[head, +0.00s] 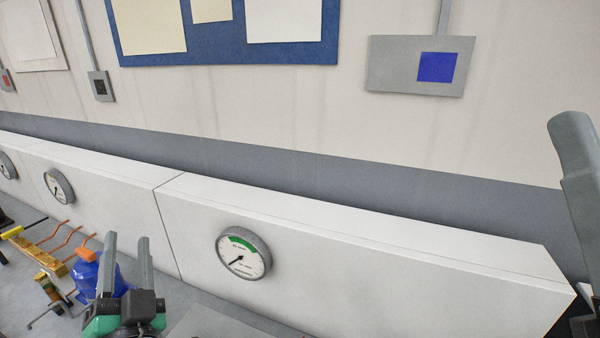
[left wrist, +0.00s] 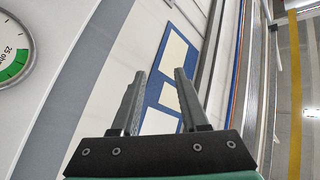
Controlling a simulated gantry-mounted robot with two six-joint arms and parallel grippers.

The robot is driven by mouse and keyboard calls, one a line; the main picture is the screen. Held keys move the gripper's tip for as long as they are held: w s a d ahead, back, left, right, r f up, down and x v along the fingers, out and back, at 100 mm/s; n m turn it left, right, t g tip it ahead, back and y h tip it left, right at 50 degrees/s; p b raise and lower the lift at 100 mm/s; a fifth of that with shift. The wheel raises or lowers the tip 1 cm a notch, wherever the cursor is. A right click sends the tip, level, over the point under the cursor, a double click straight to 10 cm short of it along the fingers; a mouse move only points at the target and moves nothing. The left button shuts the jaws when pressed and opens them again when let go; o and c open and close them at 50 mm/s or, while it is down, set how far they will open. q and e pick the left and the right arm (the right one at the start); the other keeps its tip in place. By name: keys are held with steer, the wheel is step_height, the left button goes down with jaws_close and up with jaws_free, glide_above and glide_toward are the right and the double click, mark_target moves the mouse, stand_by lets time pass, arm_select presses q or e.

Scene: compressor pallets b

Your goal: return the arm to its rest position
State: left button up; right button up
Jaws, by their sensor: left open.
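My left gripper (head: 128,240) is at the lower left of the head view, fingers pointing up. Its two grey fingers stand apart with nothing between them. It also shows in the left wrist view (left wrist: 160,75), open and empty, with the wall and blue board behind it. A grey finger-like part at the right edge of the head view looks like part of my right gripper (head: 574,150); only one finger shows, so its opening cannot be told.
A blue compressor (head: 86,277) with an orange top stands just left of my left gripper. Copper pipes (head: 62,240) lie beyond it. A long white box with a dial gauge (head: 243,252) runs along the wall. The space above my left gripper looks clear.

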arm_select(q)
steer(key=s+r+n+t+h, duration=0.1)
steer(key=s+r+n+t, duration=0.4)
steer(key=r, duration=0.9)
steer(key=s+d+r+m+t+h+p, duration=0.2)
steer(key=s+d+r+m+t+h, duration=0.15)
steer(key=s+d+r+h, duration=0.65)
step_height(320, 180, up, 23)
steer(key=w+a+p, duration=0.1)
steer(key=a+p, duration=0.1)
steer(key=p, duration=2.2)
steer(key=shift+a+f+n+h, duration=0.15)
steer(key=shift+n+h, duration=0.2)
steer(key=shift+h, duration=0.05)
steer(key=shift+w, duration=0.1)
